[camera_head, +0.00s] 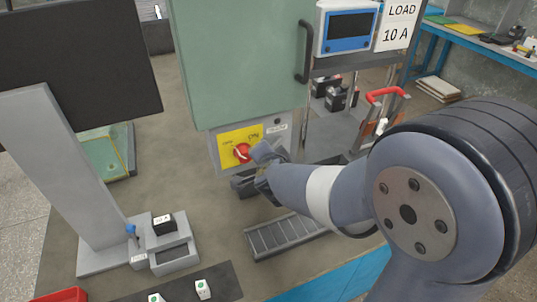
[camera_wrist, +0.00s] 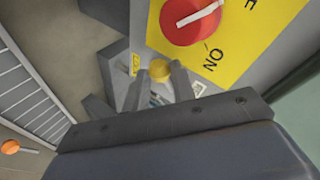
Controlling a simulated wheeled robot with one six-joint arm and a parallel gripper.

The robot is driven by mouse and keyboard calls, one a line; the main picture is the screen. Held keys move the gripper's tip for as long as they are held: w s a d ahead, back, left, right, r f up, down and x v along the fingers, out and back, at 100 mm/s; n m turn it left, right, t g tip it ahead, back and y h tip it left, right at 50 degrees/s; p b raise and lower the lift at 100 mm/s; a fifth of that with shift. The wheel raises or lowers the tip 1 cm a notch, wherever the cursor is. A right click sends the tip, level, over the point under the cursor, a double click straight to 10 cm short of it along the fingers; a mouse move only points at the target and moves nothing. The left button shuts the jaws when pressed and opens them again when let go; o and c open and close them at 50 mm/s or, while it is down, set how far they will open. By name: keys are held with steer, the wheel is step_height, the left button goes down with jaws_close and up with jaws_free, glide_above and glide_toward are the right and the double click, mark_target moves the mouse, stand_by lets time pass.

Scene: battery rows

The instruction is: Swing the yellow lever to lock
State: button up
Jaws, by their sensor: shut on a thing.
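The yellow lever shows as a round yellow knob (camera_wrist: 160,70) between the fingertips of my gripper (camera_wrist: 158,80) in the wrist view. The jaws are shut on it. The lever's arm and pivot are hidden by my fingers. In the head view my gripper (camera_head: 263,172) is at the lower front of the green cabinet (camera_head: 240,70), just right of and below the red rotary switch (camera_head: 242,153). The lever cannot be made out there.
The red switch (camera_wrist: 190,18) sits on a yellow plate (camera_wrist: 240,40) very close to my fingers. A grey stand with a black battery (camera_head: 162,223) is at the left.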

steer(key=o, duration=1)
steer(key=p+v, duration=0.4)
steer(key=v, duration=0.7)
steer(key=shift+w, duration=0.1)
